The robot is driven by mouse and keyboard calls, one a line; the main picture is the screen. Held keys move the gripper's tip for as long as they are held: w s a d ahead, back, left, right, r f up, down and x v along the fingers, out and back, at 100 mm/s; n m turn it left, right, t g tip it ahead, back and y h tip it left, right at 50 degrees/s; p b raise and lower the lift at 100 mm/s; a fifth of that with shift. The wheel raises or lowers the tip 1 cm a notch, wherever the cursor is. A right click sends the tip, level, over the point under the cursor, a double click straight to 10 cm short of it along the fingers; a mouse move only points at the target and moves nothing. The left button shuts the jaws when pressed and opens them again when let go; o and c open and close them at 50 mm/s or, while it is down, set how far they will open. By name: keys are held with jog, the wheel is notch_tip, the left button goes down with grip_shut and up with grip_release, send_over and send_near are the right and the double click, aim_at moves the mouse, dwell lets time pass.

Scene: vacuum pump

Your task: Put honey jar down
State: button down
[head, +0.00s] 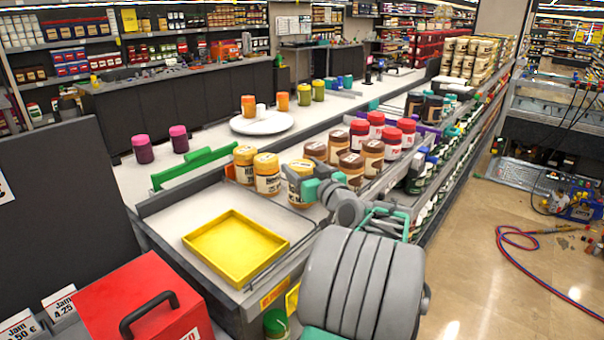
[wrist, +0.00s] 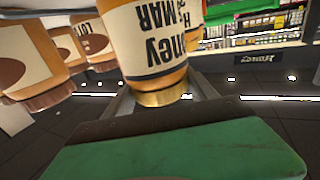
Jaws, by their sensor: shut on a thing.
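The honey jar (head: 298,187) has a yellow lid and a pale label, and it stands upright at the right end of a row of similar jars. My gripper (head: 316,188) is at its right side, shut on it. In the wrist view, the honey jar (wrist: 155,42) appears upside down with "honey" on its label, just beyond the green finger part. Its base is partly hidden in the head view, so I cannot tell whether it touches the counter.
Two yellow-lidded jars (head: 266,180) stand just left of it. Brown-lidded jars (head: 350,168) and red-lidded jars (head: 392,142) crowd behind and to the right. A yellow tray (head: 208,239) lies in front, with bare counter around it. A green divider (head: 195,167) stands at the left.

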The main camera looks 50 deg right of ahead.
jog(key=shift+f, duration=0.8)
jog(key=shift+f, duration=0.15)
jog(key=shift+c, duration=1.3)
grip_release()
